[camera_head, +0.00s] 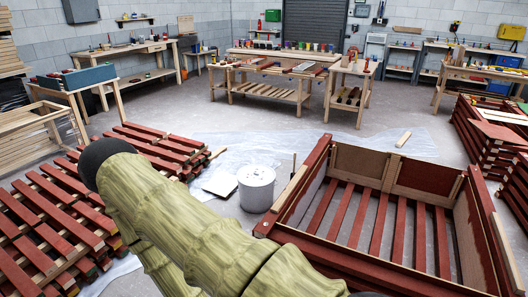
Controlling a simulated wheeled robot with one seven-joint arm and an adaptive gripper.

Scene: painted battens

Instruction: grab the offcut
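A small pale wooden block (403,138), which looks like the offcut, lies on the plastic sheet on the floor. It is just behind the far wall of a big red slatted crate, right of the middle, and nothing touches it. My arm, greenish with a black rounded end, crosses the lower left foreground. My gripper does not show in this view, so its fingers and anything in them are hidden.
The red slatted crate (352,243) fills the lower right. A white bucket (256,190) stands left of it, beside a flat board (220,183). Red slatted pallets (60,225) lie at left. Workbenches (283,78) line the back. Grey floor beyond the sheet is clear.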

